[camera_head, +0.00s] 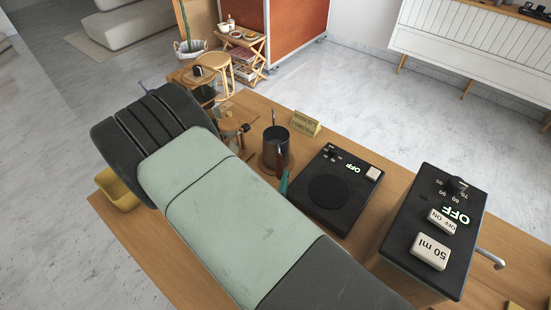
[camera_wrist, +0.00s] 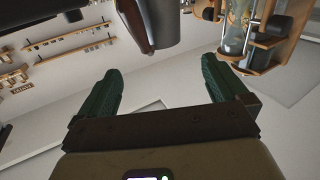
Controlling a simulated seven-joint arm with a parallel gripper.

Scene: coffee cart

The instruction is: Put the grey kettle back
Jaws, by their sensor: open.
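The grey kettle (camera_head: 269,157) is a dark cylinder with a brown handle. In the head view it stands upright on the wooden cart top, just left of a black heating plate (camera_head: 331,190). In the wrist view the kettle (camera_wrist: 178,18) is at the top edge, partly cut off, with its handle (camera_wrist: 134,25) facing my fingers. My gripper (camera_wrist: 160,72) is open with two dark green fingers and nothing between them. In the head view only a green fingertip (camera_head: 284,182) shows, close to the kettle's near side; my arm hides the rest.
The plate's display reads OFF. A black machine (camera_head: 432,230) with a metal lever stands to its right. A small yellow sign (camera_head: 306,124) is behind the kettle. Wooden coffee gear (camera_head: 232,125) stands left of it, partly hidden by my arm. A yellow bin (camera_head: 117,191) is at the left edge.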

